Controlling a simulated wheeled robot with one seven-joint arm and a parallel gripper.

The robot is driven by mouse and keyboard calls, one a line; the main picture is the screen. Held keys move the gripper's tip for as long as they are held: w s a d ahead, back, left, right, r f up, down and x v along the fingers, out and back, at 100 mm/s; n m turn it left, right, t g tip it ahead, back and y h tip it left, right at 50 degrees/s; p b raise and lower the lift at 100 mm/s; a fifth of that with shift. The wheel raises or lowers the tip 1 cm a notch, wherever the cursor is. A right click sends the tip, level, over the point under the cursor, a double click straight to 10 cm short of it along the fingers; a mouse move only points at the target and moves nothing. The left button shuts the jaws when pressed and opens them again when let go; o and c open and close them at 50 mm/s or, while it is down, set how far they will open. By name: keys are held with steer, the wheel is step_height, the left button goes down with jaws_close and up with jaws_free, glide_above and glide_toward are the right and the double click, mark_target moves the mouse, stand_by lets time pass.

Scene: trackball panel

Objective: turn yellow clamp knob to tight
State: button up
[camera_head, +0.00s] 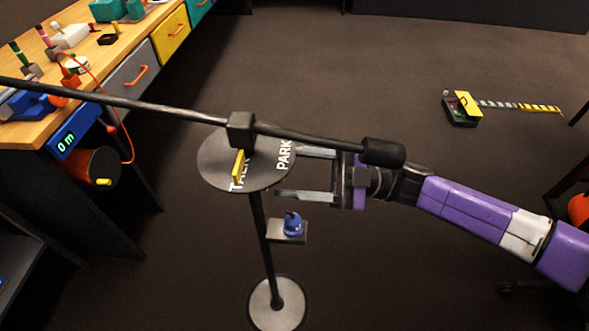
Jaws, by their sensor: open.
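The yellow clamp knob (238,167) is a small upright bar just below the dark clamp block (241,129). It stands over a round dark plate (213,173) with white lettering, of which "PARK" is readable and another word is partly covered by the knob. My gripper (278,172) comes in from the right with its two grey fingers apart. It is empty. In the picture its upper finger overlaps the plate's right edge and its lower finger lies below that edge. The fingertips are to the right of the knob, apart from it.
A dark boom (320,138) crosses above the plate, its thick end near my wrist. The stand's pole (263,240) and round base (277,302) are below, with a blue object (292,224) on a small shelf. A cluttered wooden workbench (115,50) fills the upper left.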

steer(key=b+v, duration=0.1)
steer(key=v, duration=0.6)
steer(key=shift+d+f, duration=0.2)
steer(key=shift+d, duration=0.15)
